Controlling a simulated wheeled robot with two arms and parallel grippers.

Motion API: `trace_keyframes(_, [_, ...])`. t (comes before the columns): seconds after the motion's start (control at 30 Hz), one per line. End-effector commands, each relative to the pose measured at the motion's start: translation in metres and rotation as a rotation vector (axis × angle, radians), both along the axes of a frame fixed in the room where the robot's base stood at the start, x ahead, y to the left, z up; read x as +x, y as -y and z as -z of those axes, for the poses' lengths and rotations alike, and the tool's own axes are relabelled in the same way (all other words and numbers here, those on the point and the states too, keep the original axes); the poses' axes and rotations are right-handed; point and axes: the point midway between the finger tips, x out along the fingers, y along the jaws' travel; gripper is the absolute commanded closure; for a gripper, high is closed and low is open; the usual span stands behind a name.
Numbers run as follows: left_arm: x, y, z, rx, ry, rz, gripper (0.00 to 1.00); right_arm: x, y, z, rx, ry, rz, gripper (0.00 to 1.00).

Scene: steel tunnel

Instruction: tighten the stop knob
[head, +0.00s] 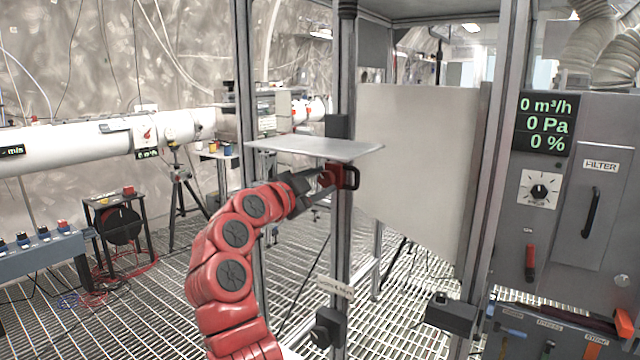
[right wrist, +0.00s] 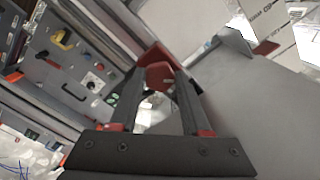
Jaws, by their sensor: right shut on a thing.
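A red knob (head: 328,177) sits on a bracket on the upright metal post, just under a flat grey shelf plate (head: 315,148). My right gripper (head: 318,183) reaches it from the left, with its fingers closed on the knob. In the right wrist view the two dark fingers of the gripper (right wrist: 160,88) point at the red knob (right wrist: 158,74), which lies between their tips. The fingers hide part of the knob, and its thread cannot be seen. My left gripper is in neither view.
The metal post (head: 343,235) carries a black block (head: 328,327) lower down. A pale panel (head: 420,165) stands right of the post. A grey control cabinet (head: 565,190) with a dial is at the far right. A tripod (head: 180,195) and a white pipe (head: 70,150) are at the left.

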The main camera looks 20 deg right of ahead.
Motion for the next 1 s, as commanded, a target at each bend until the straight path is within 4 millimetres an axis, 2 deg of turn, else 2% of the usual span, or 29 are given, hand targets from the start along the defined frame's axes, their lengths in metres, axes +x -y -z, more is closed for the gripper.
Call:
trace_keyframes(0.17, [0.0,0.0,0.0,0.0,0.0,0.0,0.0,0.0,0.0,-0.001,-0.002,0.001,0.001,1.0])
trace_keyframes(0.2, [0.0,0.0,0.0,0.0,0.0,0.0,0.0,0.0,0.0,-0.001,-0.002,0.001,0.001,0.51])
trace_keyframes(0.37, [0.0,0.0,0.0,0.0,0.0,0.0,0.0,0.0,0.0,-0.001,-0.002,0.0,0.0,0.22])
trace_keyframes(0.73, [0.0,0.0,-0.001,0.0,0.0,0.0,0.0,-0.002,-0.004,0.0,-0.002,-0.001,-0.001,0.22])
trace_keyframes(0.87, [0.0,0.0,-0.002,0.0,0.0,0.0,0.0,-0.012,-0.018,0.001,-0.004,-0.003,-0.002,0.22])
trace_keyframes(1.0, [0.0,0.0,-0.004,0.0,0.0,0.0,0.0,-0.033,-0.046,0.0,-0.001,-0.001,-0.007,0.22])
